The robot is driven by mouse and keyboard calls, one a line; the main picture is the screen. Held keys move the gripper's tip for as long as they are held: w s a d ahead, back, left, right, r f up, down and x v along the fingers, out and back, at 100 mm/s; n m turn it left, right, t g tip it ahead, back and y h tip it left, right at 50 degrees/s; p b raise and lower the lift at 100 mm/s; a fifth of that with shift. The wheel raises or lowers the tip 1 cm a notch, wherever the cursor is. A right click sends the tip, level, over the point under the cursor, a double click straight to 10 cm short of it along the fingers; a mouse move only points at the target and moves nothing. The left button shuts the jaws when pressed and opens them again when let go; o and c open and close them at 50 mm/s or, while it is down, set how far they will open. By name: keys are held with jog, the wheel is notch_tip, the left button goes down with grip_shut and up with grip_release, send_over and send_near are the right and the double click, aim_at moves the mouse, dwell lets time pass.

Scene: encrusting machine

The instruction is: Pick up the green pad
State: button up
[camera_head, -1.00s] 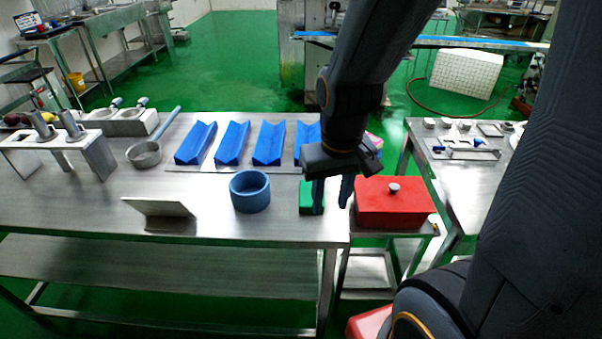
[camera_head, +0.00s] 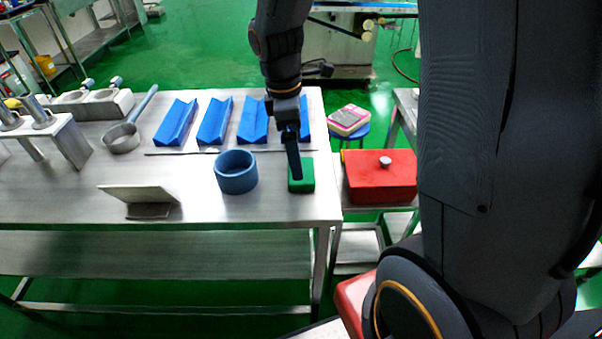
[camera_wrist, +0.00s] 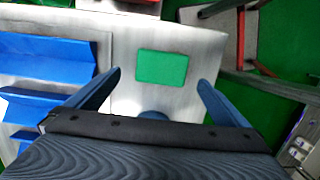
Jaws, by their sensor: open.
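The green pad (camera_head: 307,176) is a small green block lying flat on the steel table near its right end. In the wrist view the pad (camera_wrist: 161,67) lies ahead of the fingertips, roughly between their lines. My gripper (camera_head: 296,172) reaches down from above, and its finger hides part of the pad in the head view. In the wrist view my gripper (camera_wrist: 159,80) has its two fingers spread wide with nothing between them. I cannot tell how far the fingertips are above the pad.
A blue ring (camera_head: 236,172) stands left of the pad. Several blue V-shaped holders (camera_head: 215,122) line the back of the table (camera_head: 75,201). A red box (camera_head: 381,177) stands to the right on a lower stand. A metal plate piece (camera_head: 138,193) sits at front left.

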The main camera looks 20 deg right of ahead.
jog(key=f, duration=0.2)
jog(key=f+p, duration=0.1)
jog(key=f, duration=0.1)
jog(key=shift+s+d, duration=0.35)
jog(key=shift+f, duration=0.7)
jog(key=shift+c, duration=0.3)
jog(key=c, duration=1.1)
